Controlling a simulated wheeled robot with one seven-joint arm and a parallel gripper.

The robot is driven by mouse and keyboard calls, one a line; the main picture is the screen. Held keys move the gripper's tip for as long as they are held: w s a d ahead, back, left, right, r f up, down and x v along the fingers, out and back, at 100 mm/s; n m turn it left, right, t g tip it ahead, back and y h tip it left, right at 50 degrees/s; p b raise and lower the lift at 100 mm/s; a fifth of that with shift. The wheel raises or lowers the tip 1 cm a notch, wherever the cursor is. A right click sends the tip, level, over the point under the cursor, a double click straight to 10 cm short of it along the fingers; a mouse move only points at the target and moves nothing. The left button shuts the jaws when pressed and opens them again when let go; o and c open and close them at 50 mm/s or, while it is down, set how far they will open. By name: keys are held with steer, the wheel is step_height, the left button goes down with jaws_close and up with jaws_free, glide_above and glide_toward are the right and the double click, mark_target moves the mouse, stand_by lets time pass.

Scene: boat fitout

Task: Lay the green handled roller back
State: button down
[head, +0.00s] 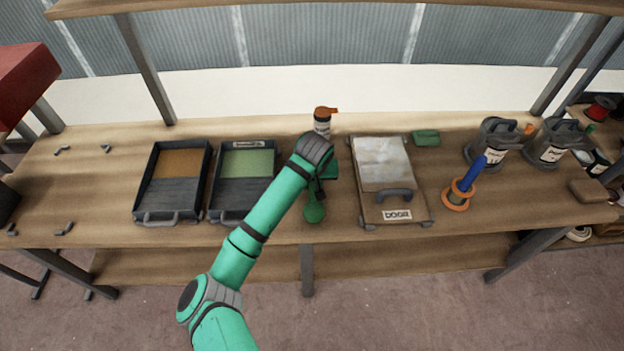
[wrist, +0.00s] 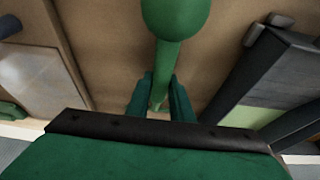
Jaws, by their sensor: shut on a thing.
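The green handled roller shows in the head view as a rounded green handle end (head: 314,213) beside the green-floored tray. In the wrist view its green handle (wrist: 172,45) runs between my fingers. My gripper (head: 320,188) is shut on this handle, and its fingers (wrist: 160,92) show on both sides of it in the wrist view. The roller's other end is hidden by my gripper and arm. The black tray with a green floor (head: 228,198) is just left of my gripper, partly covered by my arm. It also shows in the wrist view (wrist: 250,88).
A black tray with a brown floor (head: 172,200) stands at left. A wooden board with a grey panel (head: 410,212) lies at right. A bottle with an orange top (head: 322,123) stands behind my gripper. Lidded cans (head: 490,150) and a blue-handled tool (head: 472,176) stand farther right.

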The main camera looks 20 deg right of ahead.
steer(key=shift+s+d, duration=0.1)
steer(key=shift+d, duration=0.05)
steer(key=c, duration=1.5)
jaws_free()
steer(key=shift+a, duration=0.5)
steer(key=shift+d, duration=0.15)
steer(key=shift+r, duration=0.1)
steer(key=shift+s+r, duration=0.2)
steer(key=shift+r, duration=0.2)
steer(key=v, duration=0.9)
steer(key=shift+r, duration=0.3)
